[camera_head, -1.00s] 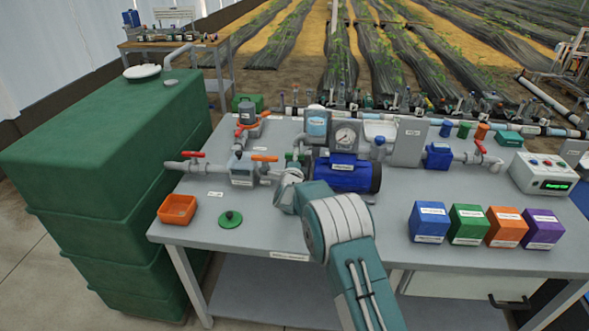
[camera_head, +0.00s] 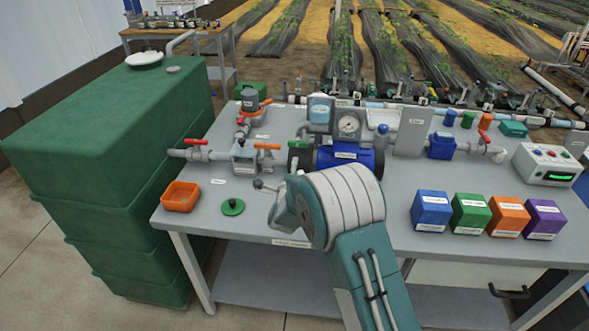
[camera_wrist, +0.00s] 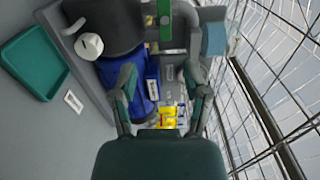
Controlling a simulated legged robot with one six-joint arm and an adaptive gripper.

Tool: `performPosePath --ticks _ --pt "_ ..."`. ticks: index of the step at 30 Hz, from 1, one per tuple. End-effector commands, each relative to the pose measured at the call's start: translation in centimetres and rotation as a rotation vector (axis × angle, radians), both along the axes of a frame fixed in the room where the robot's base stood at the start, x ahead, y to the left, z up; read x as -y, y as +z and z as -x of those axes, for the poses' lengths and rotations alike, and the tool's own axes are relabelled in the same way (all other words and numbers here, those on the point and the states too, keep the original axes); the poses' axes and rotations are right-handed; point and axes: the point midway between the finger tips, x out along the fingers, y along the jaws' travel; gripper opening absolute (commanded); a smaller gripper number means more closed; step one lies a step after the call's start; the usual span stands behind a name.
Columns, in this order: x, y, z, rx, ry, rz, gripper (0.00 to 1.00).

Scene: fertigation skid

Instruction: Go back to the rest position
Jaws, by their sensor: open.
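My gripper (camera_wrist: 160,88) is open in the wrist view, its two dark fingers apart with nothing held between them. Beyond the fingers are a blue motor body (camera_wrist: 112,78) and some yellow items. In the head view my arm reaches up from the bottom over the bench's front middle, in front of the blue pump (camera_head: 345,160).
The grey bench (camera_head: 235,220) holds an orange tray (camera_head: 181,196), a green disc (camera_head: 233,207), valves with red and orange handles, a gauge (camera_head: 348,125), several coloured boxes and a control box (camera_head: 546,164). A green tank (camera_head: 105,130) stands left.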

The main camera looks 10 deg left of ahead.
Motion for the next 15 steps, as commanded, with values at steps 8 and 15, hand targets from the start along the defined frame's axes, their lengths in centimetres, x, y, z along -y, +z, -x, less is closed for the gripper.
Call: performPosePath --ticks 8,15 --pt "0.0 0.0 0.0 0.000 0.000 0.000 0.60" --pt "1.4 3.8 0.2 -0.062 0.042 0.078 0.60"
